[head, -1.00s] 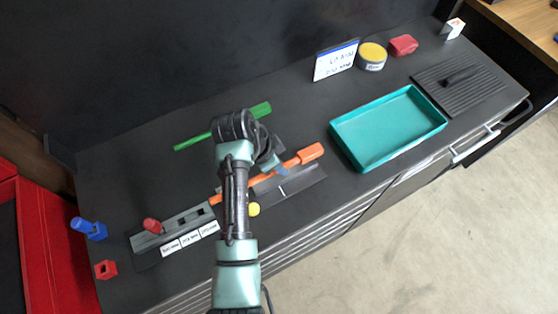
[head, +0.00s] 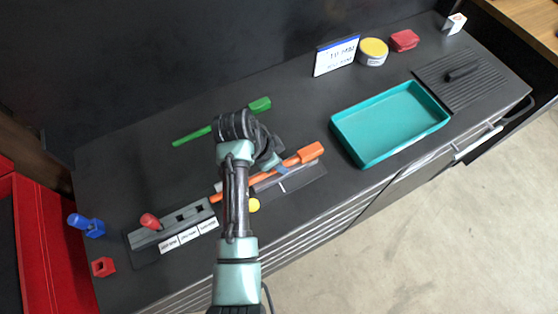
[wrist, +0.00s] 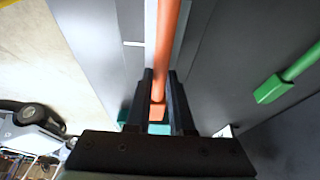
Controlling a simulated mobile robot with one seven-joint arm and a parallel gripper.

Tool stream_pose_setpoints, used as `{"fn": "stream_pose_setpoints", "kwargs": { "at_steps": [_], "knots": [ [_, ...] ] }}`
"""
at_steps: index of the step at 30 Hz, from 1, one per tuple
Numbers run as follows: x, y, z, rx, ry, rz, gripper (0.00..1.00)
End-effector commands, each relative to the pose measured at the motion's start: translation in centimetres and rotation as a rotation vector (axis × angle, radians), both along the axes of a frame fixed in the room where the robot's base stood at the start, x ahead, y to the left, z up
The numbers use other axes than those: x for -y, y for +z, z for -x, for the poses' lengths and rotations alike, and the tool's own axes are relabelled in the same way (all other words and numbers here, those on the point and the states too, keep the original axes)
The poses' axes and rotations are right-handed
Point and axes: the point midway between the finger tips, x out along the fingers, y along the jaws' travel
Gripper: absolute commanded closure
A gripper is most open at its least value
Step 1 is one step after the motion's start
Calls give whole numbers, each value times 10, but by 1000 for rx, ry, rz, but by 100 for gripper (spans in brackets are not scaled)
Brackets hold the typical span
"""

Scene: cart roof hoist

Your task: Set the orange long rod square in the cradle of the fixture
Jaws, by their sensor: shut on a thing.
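The orange long rod (head: 289,162) has a thicker block at its right end and runs down and left behind my arm. My gripper (wrist: 160,80) is shut on the orange rod, which also shows between the fingers in the wrist view (wrist: 165,40). The fixture (head: 298,180) is a dark grey plate with a white line, just in front of the rod. In the wrist view a pale grey channel (wrist: 184,30) lies under the rod, roughly in line with it. I cannot tell whether the rod touches it. My arm hides part of both.
A green rod (head: 195,136) lies behind my arm. A grey slotted block (head: 172,230) with a red peg stands left, near blue (head: 85,225) and red (head: 103,267) pieces. A teal tray (head: 345,138) stands right. A yellow knob (head: 254,205) is beside my arm.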

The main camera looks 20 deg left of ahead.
Motion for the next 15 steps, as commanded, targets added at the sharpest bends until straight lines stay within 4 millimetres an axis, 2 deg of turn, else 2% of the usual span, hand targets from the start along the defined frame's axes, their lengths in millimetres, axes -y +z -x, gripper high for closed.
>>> {"fn": "stream_pose_setpoints", "kwargs": {
  "at_steps": [7,8,9,13,15],
  "knots": [
    [0,0,0,0,0,0,100],
    [0,0,0,0,0,0,76],
    [0,0,0,0,0,0,68],
    [0,-1,0,-1,0,0,45],
    [0,-1,0,-1,0,0,44]
  ]
}}
